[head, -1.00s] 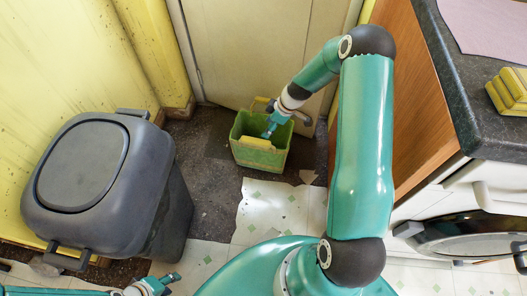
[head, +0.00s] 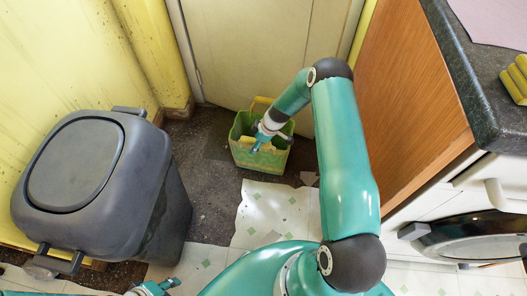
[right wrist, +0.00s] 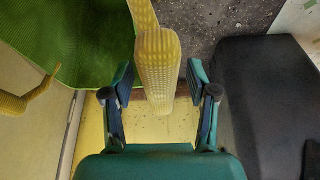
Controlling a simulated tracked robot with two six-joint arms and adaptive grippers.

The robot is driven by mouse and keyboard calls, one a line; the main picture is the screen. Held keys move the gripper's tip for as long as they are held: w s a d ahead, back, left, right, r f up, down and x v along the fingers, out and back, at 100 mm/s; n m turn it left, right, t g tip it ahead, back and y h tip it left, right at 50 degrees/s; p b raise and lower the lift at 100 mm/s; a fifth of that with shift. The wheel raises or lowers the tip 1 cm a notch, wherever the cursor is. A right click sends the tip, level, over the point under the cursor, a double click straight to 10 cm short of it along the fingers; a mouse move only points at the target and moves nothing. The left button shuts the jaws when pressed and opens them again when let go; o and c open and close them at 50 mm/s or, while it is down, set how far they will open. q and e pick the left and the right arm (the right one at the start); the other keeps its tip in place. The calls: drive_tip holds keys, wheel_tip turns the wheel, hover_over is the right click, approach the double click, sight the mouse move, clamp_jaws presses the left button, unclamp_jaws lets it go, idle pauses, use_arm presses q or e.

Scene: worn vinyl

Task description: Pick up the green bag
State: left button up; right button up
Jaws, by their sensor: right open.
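The green bag (head: 243,158) stands upright on the dark bare floor in front of the pale door in the head view. It has two yellow handles; the far one (head: 262,101) stands up at the back. My right gripper (head: 257,146) is over the near side of the bag. In the right wrist view, the near yellow handle (right wrist: 158,62) lies between the open fingers of my right gripper (right wrist: 157,88), apparently not clamped. The green inside (right wrist: 60,40) shows at upper left. My left gripper (head: 155,287) is at the bottom edge, away from the bag; its opening is unclear.
A grey lidded bin (head: 95,185) stands left of the bag and also shows in the right wrist view (right wrist: 262,100). A wooden cabinet side (head: 405,100) and a washing machine (head: 470,235) are at right. Torn tiles (head: 275,210) lie in front of the bag.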

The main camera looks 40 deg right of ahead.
clamp_jaws()
idle(0.3)
drive_tip(key=shift+w, duration=0.1)
idle(0.4)
